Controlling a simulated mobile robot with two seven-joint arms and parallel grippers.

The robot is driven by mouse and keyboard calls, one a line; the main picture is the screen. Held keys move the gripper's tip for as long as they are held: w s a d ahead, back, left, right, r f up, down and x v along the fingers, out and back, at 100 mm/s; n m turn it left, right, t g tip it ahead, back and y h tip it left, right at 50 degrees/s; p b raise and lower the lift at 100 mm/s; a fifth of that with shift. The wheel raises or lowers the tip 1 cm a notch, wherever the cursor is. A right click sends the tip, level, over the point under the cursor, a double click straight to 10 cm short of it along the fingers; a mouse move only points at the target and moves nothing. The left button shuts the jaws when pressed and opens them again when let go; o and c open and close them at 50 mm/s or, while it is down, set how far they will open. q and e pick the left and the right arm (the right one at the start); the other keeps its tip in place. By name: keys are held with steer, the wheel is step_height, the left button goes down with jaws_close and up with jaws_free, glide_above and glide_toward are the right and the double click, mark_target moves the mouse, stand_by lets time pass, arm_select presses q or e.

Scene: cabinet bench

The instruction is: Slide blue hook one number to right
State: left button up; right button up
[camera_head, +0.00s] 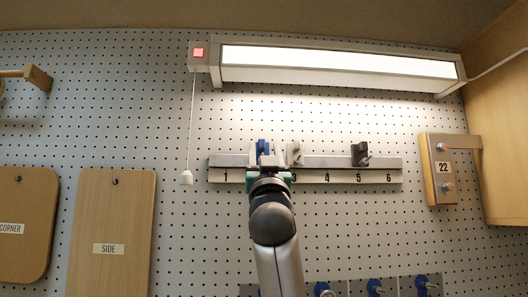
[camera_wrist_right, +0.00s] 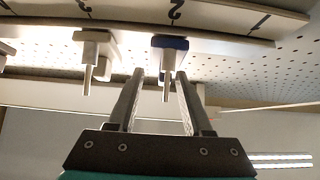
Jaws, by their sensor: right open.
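The blue hook (camera_head: 263,148) hangs on the numbered rail (camera_head: 310,162), around number 2. In the right wrist view, which is upside down, the blue hook (camera_wrist_right: 169,43) sits beside the number 2, and its pale peg points towards my gripper. My right gripper (camera_head: 268,168) is in front of the rail at the blue hook and hides the number there. In the wrist view my right gripper (camera_wrist_right: 160,73) is open, with the peg appearing between its fingertips, nearer one finger, with gaps on both sides. My left gripper is not in view.
A pale hook (camera_head: 294,154) is close by at number 3, and a dark hook (camera_head: 360,154) is near number 5. A pull cord (camera_head: 187,178) hangs left of the rail below a lamp (camera_head: 335,62). A wooden block marked 22 (camera_head: 441,190) is at right.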

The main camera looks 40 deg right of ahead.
steer(key=shift+a, duration=0.1)
steer(key=shift+s+a+f, duration=0.2)
steer(key=shift+s+f, duration=0.1)
steer(key=shift+f, duration=0.2)
steer(key=b+v, duration=0.4)
steer(key=v, duration=1)
steer(key=shift+s, duration=0.1)
